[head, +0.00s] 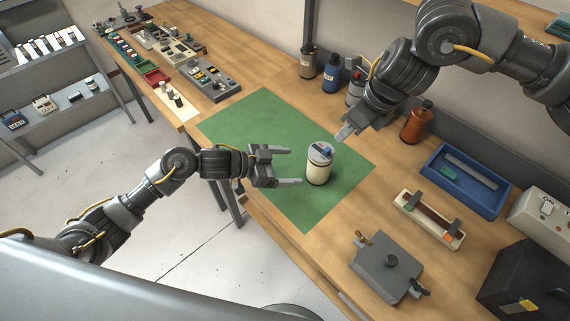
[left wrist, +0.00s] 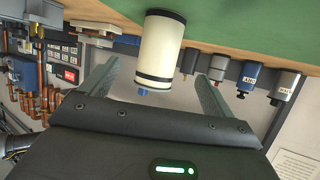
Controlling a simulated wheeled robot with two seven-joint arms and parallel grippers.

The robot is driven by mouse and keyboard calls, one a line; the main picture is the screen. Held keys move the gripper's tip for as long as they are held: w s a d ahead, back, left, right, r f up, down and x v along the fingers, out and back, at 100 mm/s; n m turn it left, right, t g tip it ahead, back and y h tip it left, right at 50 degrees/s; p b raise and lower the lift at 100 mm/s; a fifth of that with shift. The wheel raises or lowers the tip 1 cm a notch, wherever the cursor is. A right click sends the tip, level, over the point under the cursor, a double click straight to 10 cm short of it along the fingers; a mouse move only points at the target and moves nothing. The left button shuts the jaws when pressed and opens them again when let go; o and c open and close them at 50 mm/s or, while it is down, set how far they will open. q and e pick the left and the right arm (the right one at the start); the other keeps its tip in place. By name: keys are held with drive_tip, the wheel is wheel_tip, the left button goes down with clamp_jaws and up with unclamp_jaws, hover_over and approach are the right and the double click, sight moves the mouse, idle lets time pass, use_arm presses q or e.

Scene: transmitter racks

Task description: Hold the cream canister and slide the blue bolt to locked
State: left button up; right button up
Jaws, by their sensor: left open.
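The cream canister (head: 319,170) stands upright on the green mat (head: 262,125), with black bands and a grey lid. The blue bolt (head: 326,153) is on its lid; its exact position is too small to tell. In the left wrist view the canister (left wrist: 162,48) appears upside down between the finger lines, with the blue bolt (left wrist: 145,93) at its lid end. My left gripper (head: 295,166) is open just left of the canister, fingers pointing at it and apparently not touching. My right gripper (head: 345,132) hangs above and right of the canister, fingers pointing down-left, their gap unclear.
Several bottles, including a blue one (head: 331,78) and an orange one (head: 416,124), line the back of the bench. A blue tray (head: 437,176), a wooden-bar fixture (head: 430,219) and a grey box (head: 387,268) stand at right. The mat around the canister is clear.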

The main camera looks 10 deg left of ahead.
sight(319, 166)
use_arm(q)
drive_tip(key=x, duration=1)
drive_tip(key=shift+w+d+f, duration=0.1)
drive_tip(key=shift+w+d, duration=0.15)
drive_tip(key=shift+d, duration=0.05)
drive_tip(key=shift+c, duration=0.2)
drive_tip(key=c, duration=1.2)
drive_tip(key=shift+c, duration=0.2)
use_arm(e)
drive_tip(key=shift+s+f, duration=0.25)
drive_tip(key=c, duration=0.5)
use_arm(q)
drive_tip(key=shift+a, duration=0.1)
use_arm(e)
drive_tip(key=s+d+f+y, duration=0.1)
drive_tip(key=s+f+y, duration=0.1)
drive_tip(key=shift+s+d+t, duration=0.3)
drive_tip(key=shift+s+d, duration=0.05)
drive_tip(key=shift+s, duration=0.05)
clamp_jaws()
drive_tip(key=s+d+m+t+y, duration=0.1)
drive_tip(key=s+d+t+y, duration=0.1)
drive_tip(key=d, duration=0.5)
drive_tip(key=shift+s+f+t, duration=0.15)
drive_tip(key=shift+s+t, duration=0.45)
drive_tip(key=shift+s, duration=0.25)
